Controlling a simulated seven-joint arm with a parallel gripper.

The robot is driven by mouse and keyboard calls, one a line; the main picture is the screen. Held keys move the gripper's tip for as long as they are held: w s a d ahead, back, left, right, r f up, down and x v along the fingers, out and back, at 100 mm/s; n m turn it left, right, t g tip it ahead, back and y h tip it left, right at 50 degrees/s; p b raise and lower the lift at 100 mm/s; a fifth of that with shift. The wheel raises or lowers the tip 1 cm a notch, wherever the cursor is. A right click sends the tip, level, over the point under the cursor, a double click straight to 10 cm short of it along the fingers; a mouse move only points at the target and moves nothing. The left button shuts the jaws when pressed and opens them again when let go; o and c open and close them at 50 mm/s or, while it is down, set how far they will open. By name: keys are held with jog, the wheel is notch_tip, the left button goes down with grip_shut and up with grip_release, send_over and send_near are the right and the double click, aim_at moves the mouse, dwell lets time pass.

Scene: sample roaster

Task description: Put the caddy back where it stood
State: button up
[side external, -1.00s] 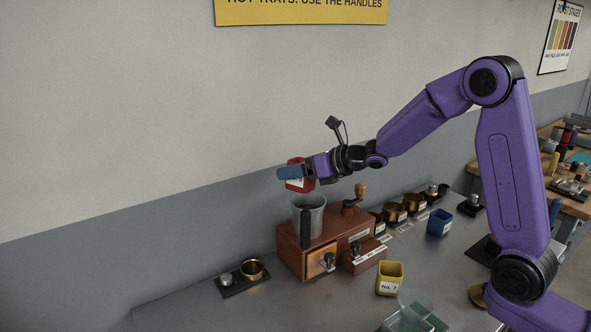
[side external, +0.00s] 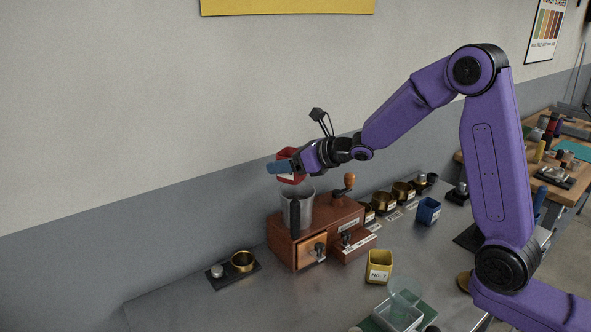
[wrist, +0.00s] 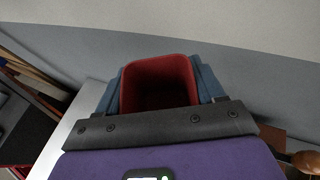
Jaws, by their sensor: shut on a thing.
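My gripper (side external: 282,167) is shut on a red caddy (side external: 291,166) in the side view, holding it in the air just above the grey metal cup (side external: 304,205) on the wooden roaster box. In the wrist view the red caddy (wrist: 160,82) sits between the blue fingers, its open top facing the camera and its inside looking empty. Part of the caddy is hidden behind the fingers in the side view. I cannot tell whether the caddy touches the cup's rim.
The wooden box (side external: 330,222) has a crank and a drawer. A yellow caddy (side external: 379,267) and a blue caddy (side external: 428,210) stand on the metal table (side external: 215,312). Brass cups (side external: 403,191) line the wall. A black tray (side external: 234,275) with a brass cup lies at left.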

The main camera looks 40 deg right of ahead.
jog(key=shift+r, duration=0.55)
notch_tip(320, 180, up, 4)
jog(key=shift+r, duration=0.1)
jog(key=s+d+m+h, duration=0.1)
jog(key=s+d, duration=0.1)
jog(key=d, duration=0.5)
jog(key=s+d+m+h, duration=0.1)
jog(key=s+d, duration=0.2)
jog(key=d, duration=0.4)
jog(key=s+d+m+t+h, duration=0.1)
jog(key=s+d+m+h, duration=0.1)
jog(key=s+d, duration=0.5)
jog(key=s+d+m+h, duration=0.1)
jog(key=s+d+h, duration=0.1)
jog(key=s+d, duration=0.5)
jog(key=shift+s+a+f, duration=0.25)
jog(key=shift+a+f, duration=0.15)
jog(key=shift+f, duration=4.7)
jog(key=shift+s+a+f, duration=0.25)
jog(key=shift+a+f, duration=0.2)
jog(key=shift+f, duration=4.65)
jog(key=shift+s+a+f, duration=0.25)
jog(key=shift+a+f, duration=0.15)
jog(key=shift+f, duration=4.7)
jog(key=shift+f, duration=0.1)
